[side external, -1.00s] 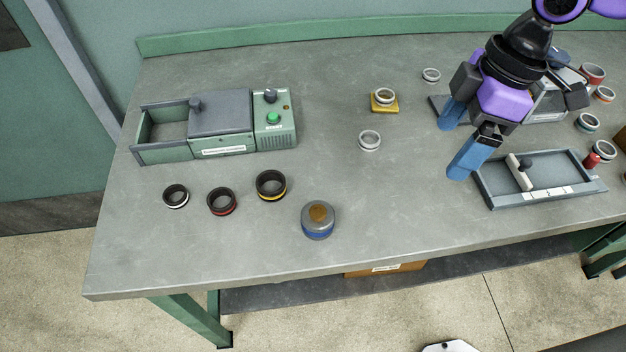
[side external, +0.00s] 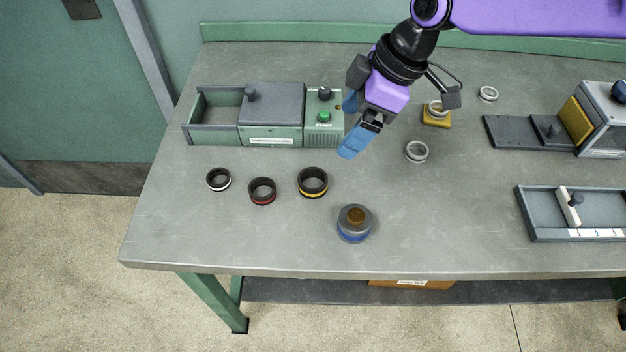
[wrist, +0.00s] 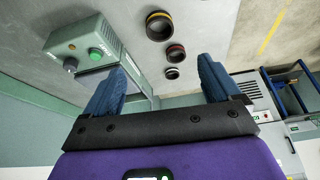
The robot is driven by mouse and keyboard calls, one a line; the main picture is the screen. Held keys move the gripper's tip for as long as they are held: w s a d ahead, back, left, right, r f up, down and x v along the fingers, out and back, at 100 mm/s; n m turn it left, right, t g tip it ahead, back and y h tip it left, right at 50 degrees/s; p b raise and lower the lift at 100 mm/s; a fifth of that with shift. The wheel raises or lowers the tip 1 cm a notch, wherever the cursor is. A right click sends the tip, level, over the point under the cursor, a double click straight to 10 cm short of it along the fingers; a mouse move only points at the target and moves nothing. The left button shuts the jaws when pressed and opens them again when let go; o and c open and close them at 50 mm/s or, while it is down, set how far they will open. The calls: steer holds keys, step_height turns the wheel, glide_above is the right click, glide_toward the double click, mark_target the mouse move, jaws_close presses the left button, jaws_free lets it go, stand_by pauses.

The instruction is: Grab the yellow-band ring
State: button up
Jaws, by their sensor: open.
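The yellow-band ring (side external: 313,182) is a dark ring with a yellow stripe, lying on the bench in front of the green machine. It also shows near the top middle of the wrist view (wrist: 159,26). A red-band ring (side external: 262,190) and a white-band ring (side external: 218,179) lie to its left. My gripper (side external: 350,128) is open and empty, above the bench to the right of the yellow-band ring and beside the machine. In the wrist view its blue fingers (wrist: 158,84) are spread apart, and the yellow-band ring lies beyond them.
The green machine (side external: 272,118) with a start button stands close behind the rings. A grey jar with a blue band (side external: 354,223) stands to the right front. A silver ring (side external: 416,151) and a yellow block with a ring (side external: 436,116) lie to the right. The front left bench is clear.

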glide_above(315, 188)
steer(key=d, duration=0.2)
step_height(315, 188, down, 10)
steer(key=shift+a, duration=0.1)
steer(key=shift+x, duration=2.7)
steer(key=shift+s+d, duration=0.1)
steer(key=shift+d, duration=0.1)
steer(key=c, duration=1.3)
